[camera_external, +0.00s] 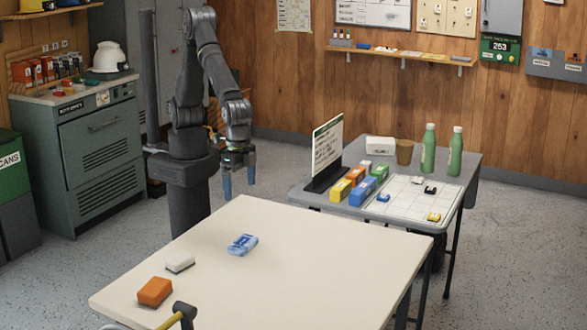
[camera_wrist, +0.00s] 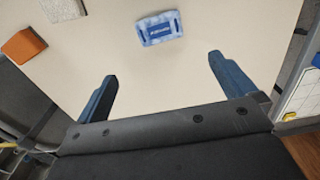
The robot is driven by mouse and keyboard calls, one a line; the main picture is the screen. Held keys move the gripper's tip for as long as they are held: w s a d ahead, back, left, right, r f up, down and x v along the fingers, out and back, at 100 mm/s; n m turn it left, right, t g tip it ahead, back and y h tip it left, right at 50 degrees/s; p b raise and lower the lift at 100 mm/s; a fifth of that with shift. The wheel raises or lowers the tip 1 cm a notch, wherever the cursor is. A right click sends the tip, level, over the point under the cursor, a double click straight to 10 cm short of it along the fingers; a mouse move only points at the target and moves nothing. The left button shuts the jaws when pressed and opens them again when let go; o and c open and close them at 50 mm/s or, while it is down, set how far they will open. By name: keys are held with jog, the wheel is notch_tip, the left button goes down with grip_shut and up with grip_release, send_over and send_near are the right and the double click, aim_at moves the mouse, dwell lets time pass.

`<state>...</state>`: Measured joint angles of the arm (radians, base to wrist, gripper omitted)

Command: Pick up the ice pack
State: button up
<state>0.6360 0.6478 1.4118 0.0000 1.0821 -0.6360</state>
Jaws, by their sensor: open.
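The ice pack (camera_external: 243,244) is a small light-blue and white pack with a dark blue label. It lies flat on the cream table (camera_external: 330,270), near its back edge. In the wrist view the ice pack (camera_wrist: 159,29) is ahead of the fingers, between their lines and apart from them. My gripper (camera_external: 238,190) hangs with its blue fingers pointing down, behind the table's back edge and above the table top. In the wrist view my gripper (camera_wrist: 161,80) has its fingers wide apart with nothing between them.
An orange block (camera_external: 155,291) and a grey-white block (camera_external: 180,262) lie left of the ice pack. A yellow-handled hammer (camera_external: 180,316) is at the front edge. The table's right side is clear. A grey table (camera_external: 470,165) with boxes and green bottles stands behind right.

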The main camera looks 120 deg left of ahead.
jog(key=shift+c, duration=0.4)
jog(key=c, duration=0.4)
jog(key=n, duration=1.8)
send_over(243, 241)
jog(key=f, duration=1.1)
jog(key=shift+s+a+f, duration=0.15)
jog(key=shift+a+f, duration=0.1)
jog(key=shift+f, duration=0.1)
jog(key=shift+d+f, duration=0.15)
jog(key=shift+f, duration=1.3)
jog(key=shift+d+f, duration=0.15)
jog(key=shift+f, duration=1.3)
